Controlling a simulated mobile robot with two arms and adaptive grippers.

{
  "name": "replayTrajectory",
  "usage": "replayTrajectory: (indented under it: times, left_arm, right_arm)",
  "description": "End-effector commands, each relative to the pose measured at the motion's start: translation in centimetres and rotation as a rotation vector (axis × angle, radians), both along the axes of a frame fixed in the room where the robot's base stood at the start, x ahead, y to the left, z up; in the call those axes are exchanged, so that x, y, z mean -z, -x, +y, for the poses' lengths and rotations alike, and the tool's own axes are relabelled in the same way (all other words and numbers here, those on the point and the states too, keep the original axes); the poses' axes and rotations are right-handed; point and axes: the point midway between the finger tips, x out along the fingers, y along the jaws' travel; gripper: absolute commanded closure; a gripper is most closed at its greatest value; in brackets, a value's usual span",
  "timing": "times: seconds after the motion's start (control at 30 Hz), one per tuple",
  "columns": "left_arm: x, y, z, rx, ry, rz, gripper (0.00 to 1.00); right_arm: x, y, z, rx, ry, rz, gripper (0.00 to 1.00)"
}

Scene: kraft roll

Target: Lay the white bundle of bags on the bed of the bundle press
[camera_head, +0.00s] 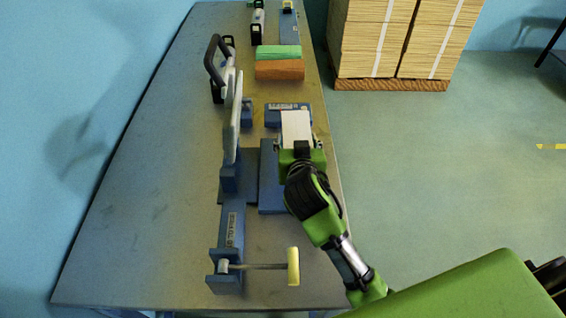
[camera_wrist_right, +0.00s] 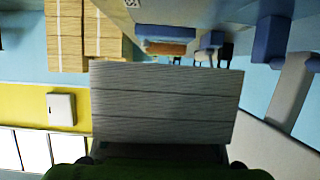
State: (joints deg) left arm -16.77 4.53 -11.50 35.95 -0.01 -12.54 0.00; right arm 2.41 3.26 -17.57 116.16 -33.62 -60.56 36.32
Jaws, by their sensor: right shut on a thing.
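The white bundle of bags (camera_head: 296,126) is held in my right gripper (camera_head: 301,152), which is shut on its near end. In the right wrist view the bundle (camera_wrist_right: 165,103) fills the middle as a pale, layered block. In the head view it appears over the right side of the blue bundle press (camera_head: 271,190), near the table's right edge. The frames do not clearly show whether it touches the bed. The press has a tall upright plate on its left and a rod with a yellow handle (camera_head: 293,267) at its near end. My left gripper is not in view.
Green (camera_head: 278,52) and orange (camera_head: 279,70) bundles lie farther back on the long table (camera_head: 150,170). Other blue devices with black handles stand at the far end. A stacked pallet (camera_head: 390,84) stands on the floor beyond the table's right edge. The table's left side is clear.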

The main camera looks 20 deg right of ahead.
Motion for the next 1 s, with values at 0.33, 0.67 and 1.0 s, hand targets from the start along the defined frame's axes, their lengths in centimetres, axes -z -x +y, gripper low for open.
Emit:
replayTrajectory:
  times: [0.33, 0.67, 1.0]
  left_arm:
    - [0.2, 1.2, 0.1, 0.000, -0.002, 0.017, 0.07]
    - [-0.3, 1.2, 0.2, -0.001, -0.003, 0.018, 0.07]
    - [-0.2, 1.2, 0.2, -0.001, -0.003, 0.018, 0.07]
  right_arm:
    - [3.9, -0.2, 3.0, 0.001, 0.001, 0.000, 0.82]
    - [7.6, -0.1, 3.7, -0.002, 0.004, 0.001, 0.82]
    - [7.9, -0.1, 3.7, 0.000, 0.002, 0.003, 0.32]
